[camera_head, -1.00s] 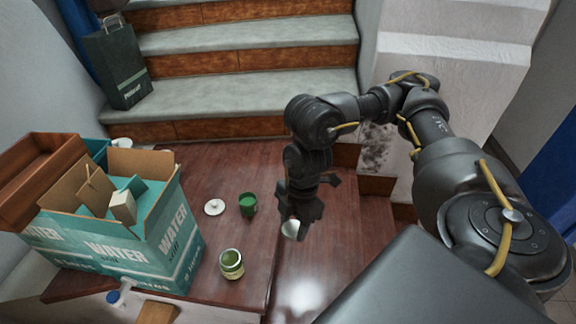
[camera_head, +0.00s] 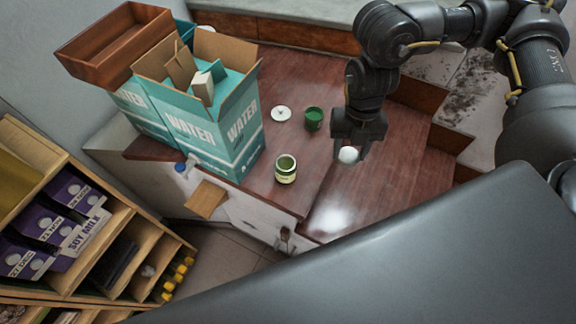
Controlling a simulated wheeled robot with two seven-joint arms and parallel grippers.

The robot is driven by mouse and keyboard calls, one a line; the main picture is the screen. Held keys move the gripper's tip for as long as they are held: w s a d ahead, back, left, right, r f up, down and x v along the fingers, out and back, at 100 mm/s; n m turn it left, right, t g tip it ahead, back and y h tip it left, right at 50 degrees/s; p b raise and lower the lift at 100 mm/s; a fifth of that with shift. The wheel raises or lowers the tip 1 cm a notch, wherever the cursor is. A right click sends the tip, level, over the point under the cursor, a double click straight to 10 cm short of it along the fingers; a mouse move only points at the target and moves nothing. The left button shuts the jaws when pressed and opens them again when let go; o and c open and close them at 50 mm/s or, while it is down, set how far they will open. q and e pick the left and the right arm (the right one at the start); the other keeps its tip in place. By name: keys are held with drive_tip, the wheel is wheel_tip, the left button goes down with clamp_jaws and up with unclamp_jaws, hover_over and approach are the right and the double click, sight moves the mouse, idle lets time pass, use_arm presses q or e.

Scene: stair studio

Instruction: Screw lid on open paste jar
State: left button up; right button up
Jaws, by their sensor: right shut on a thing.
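The open paste jar (camera_head: 285,174) stands upright on the reddish-brown wooden surface, with a pale label and green paste showing in its mouth. My right gripper (camera_head: 350,152) is to the right of the jar and apart from it. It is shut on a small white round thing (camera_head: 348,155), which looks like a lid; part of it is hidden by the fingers. My left gripper is not in view.
A white disc with a small knob (camera_head: 281,114) and a green cup (camera_head: 313,118) stand behind the jar. A teal WATER carton (camera_head: 215,135) and brown wooden tray (camera_head: 110,45) stand left. A shelf with cartons (camera_head: 120,235) is at lower left. Steps rise behind.

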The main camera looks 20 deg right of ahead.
drive_tip(key=n, duration=0.2)
drive_tip(key=a+n, duration=0.1)
drive_tip(key=n, duration=0.1)
drive_tip(key=n+h, duration=0.1)
drive_tip(key=shift+w+a+r+n, duration=0.15)
drive_tip(key=shift+w+r+n, duration=0.1)
drive_tip(key=shift+n, duration=0.15)
drive_tip(key=w+a+r+n+t, duration=0.1)
drive_tip(key=a+r+n, duration=0.6)
drive_tip(key=n, duration=1)
drive_tip(key=w+a+r+n+t, duration=0.2)
drive_tip(key=a+r+n, duration=0.5)
drive_tip(key=a+n, duration=0.5)
drive_tip(key=w+n, duration=0.1)
drive_tip(key=n, duration=0.5)
drive_tip(key=shift+w+a, duration=0.25)
drive_tip(key=shift+w, duration=0.05)
drive_tip(key=shift+s+d+f, duration=0.1)
